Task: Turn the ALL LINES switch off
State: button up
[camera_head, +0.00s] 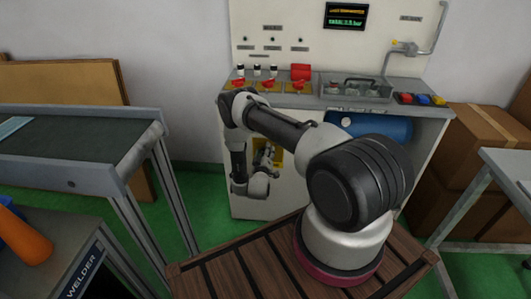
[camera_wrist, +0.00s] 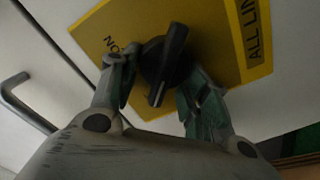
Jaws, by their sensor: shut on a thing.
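The ALL LINES switch (camera_wrist: 174,50) is a black rotary knob with a raised bar handle. The bar runs from upper right to lower left in the wrist view. My gripper (camera_wrist: 160,84) is shut on the knob, one finger on each side. In the head view the yellow plate (camera_head: 277,157) is on the cabinet front, mostly hidden by my gripper (camera_head: 266,160).
The pale cabinet (camera_head: 285,198) has several red-and-yellow switches and a clear-lidded tray (camera_head: 355,90) on top. A blue tank (camera_head: 375,127) lies in its opening. A conveyor (camera_head: 80,145) stands left, cardboard boxes (camera_head: 475,140) right. A metal handle (camera_wrist: 22,100) is left of the plate.

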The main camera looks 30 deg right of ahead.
jog(key=shift+w+r, duration=0.2)
jog(key=shift+w, duration=0.05)
jog(key=o, duration=0.9)
jog(key=shift+o, duration=0.2)
jog(key=shift+s+f, duration=0.1)
jog(key=shift+s+a, duration=0.15)
jog(key=v, duration=1.1)
jog(key=shift+s, duration=0.2)
jog(key=shift+a, duration=0.15)
